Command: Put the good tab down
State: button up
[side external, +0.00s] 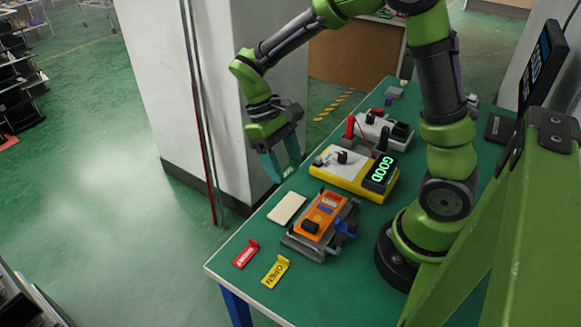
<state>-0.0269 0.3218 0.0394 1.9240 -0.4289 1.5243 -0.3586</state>
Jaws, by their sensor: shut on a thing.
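My gripper (283,172) is up at the left edge of the green table, pointing down, with teal fingers. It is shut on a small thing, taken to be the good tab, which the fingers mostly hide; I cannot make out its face. A red tab (244,254) and a yellow tab marked OPEN (275,270) lie apart at the table's near left corner. A yellow-edged tester (350,173) with a lit GOOD display (382,172) stands to the right of my gripper.
A cream pad (287,207) lies left of an orange clamp fixture (321,222) with a black knob. A grey box with red and black parts (381,132) stands behind the tester. A white pillar (190,80) rises beyond the table's left edge. Bare green table (315,285) shows at the front.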

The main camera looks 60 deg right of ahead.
notch_tip(320, 180, down, 10)
jog(key=shift+s+r, duration=0.1)
dwell(0.4)
jog(key=o, duration=1)
jog(key=shift+f, duration=0.2)
jog(key=v, duration=1.1)
notch_tip(320, 180, up, 9)
jog(key=m+t+y, duration=0.1)
jog(key=t, duration=0.4)
send_over(290, 208)
jog(key=w, duration=0.1)
jog(key=s+r+m+t+y, duration=0.1)
jog(key=s+r+m+t, duration=0.1)
jog(key=s+r+t, duration=0.2)
jog(key=shift+s+a+m+t, duration=0.3)
jog(key=shift+s+a+t, duration=0.1)
jog(key=shift+s+t, duration=1)
